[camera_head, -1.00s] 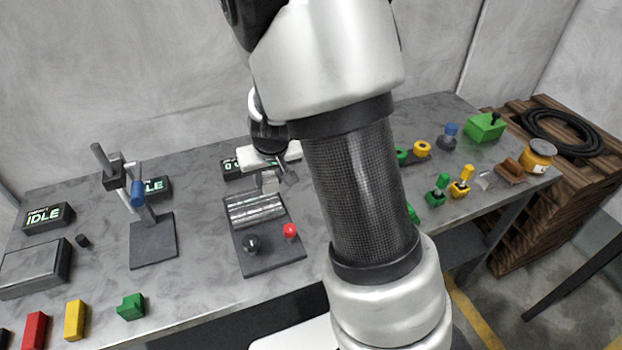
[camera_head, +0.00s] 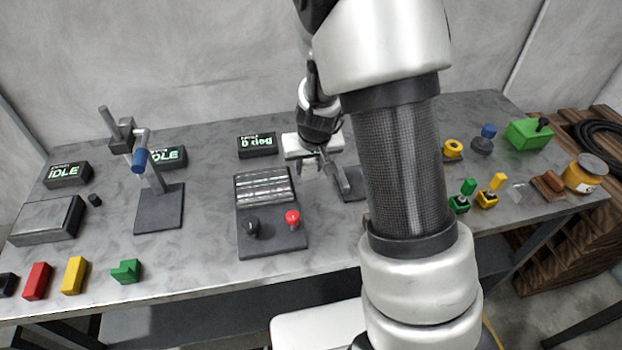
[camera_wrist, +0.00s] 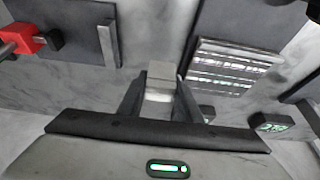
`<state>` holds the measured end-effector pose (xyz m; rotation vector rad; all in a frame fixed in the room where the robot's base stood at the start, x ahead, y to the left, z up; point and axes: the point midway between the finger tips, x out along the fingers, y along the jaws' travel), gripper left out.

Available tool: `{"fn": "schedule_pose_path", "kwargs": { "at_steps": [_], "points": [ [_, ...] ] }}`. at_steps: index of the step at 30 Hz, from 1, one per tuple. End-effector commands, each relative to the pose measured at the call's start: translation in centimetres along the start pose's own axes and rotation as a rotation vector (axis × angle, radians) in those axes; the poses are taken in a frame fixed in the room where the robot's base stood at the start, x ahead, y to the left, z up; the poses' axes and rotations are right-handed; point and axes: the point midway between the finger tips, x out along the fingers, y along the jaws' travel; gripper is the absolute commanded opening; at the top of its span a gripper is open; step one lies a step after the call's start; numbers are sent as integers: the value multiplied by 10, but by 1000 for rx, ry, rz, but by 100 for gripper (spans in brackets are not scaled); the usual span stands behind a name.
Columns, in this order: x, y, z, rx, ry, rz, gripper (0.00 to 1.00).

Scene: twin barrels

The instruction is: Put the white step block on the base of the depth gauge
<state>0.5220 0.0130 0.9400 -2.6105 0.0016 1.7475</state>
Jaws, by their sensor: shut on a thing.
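My gripper (camera_wrist: 160,95) is shut on the white step block (camera_wrist: 163,75), which shows as a pale block between the fingertips in the wrist view. In the head view my gripper (camera_head: 312,166) hangs above the table, right of the striped plate. Two stands are in view. The left one has a dark square base (camera_head: 159,208), an upright and a blue part. The other has a dark base (camera_head: 351,184) partly hidden behind my arm; the wrist view shows a dark base (camera_wrist: 72,22) with a grey bar and a red part. I cannot tell which is the depth gauge.
A dark fixture (camera_head: 272,240) with a striped plate, a black knob and a red knob lies left of my gripper. A small display (camera_head: 258,145) stands behind it. Coloured blocks line the front left; the right end is crowded. Bare table lies between the left stand and fixture.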

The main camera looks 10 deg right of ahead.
Motion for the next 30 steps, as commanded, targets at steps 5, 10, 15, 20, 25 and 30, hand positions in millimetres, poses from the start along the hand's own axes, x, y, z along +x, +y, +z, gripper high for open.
{"fn": "schedule_pose_path", "kwargs": {
  "at_steps": [5,10,15,20,25,30],
  "points": [
    [14,0,5,1,2,0,0],
    [34,1,14,2,1,1,0],
    [47,0,18,0,3,0,0],
    [46,0,18,-1,3,0,0],
    [50,0,20,0,3,0,0],
    [49,0,20,0,1,0,39]
  ]
}}
